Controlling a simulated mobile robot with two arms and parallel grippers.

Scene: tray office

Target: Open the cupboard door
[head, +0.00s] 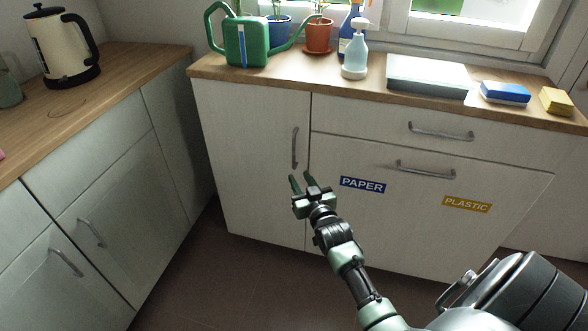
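A white cupboard door (250,150) with a vertical grey bar handle (295,148) near its right edge is shut, left of the drawers under the window. My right gripper (301,180) is in front of the cupboard, just below the handle. Its two fingers point up and are spread apart, with nothing seen between them. In the picture the fingertips end a little below the handle; I cannot tell how far they are from the door. My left gripper is not in view.
A drawer (370,129) and a larger front (410,215) with PAPER and PLASTIC labels are on the right. Another counter (70,98) with a kettle (62,48) is on the left. The floor between is clear.

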